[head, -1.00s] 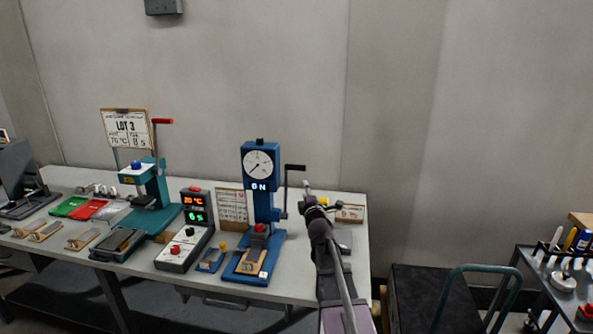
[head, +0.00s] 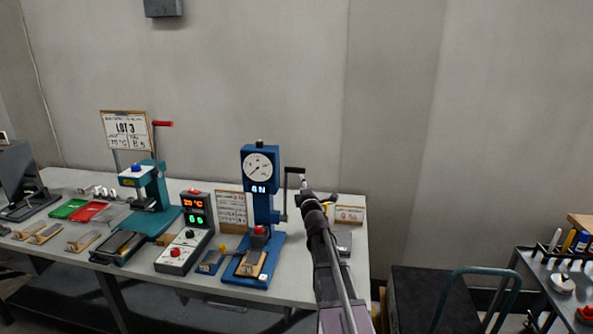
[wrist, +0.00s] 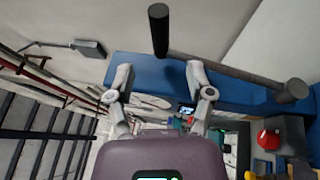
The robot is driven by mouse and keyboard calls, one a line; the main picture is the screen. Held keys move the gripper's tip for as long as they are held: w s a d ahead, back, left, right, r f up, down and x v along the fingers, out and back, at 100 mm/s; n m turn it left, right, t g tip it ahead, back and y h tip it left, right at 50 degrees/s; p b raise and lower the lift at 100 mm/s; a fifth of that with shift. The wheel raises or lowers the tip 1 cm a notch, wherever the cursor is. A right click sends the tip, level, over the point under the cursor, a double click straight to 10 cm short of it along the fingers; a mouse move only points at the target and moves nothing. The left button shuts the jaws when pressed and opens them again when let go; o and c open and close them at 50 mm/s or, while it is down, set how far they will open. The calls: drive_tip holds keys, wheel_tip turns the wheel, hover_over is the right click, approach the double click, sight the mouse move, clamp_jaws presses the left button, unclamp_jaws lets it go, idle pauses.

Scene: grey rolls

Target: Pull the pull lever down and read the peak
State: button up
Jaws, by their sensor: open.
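The blue pull tester (head: 262,208) stands near the table's right end, with a round white dial (head: 258,166) and a lit display reading "0 N". Its pull lever (head: 295,171) is a dark crank raised on the right side, its grip at dial height. In the wrist view the black grip (wrist: 159,30) lies ahead of my gripper (wrist: 159,78), lined up with the gap between the spread fingers and apparently not touching them. The lever's bar (wrist: 245,77) runs right to a pivot. In the head view my gripper (head: 304,197) is just below the grip, its fingers hard to make out.
A control box (head: 185,245) with lit digits stands left of the tester. A teal press (head: 152,190) with a red handle is further left. A small sign (head: 349,214) stands behind my arm. A dark cart (head: 430,295) is right of the table.

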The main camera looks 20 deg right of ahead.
sight(297, 172)
drive_tip(key=p+x, duration=0.1)
drive_tip(key=x, duration=0.8)
clamp_jaws()
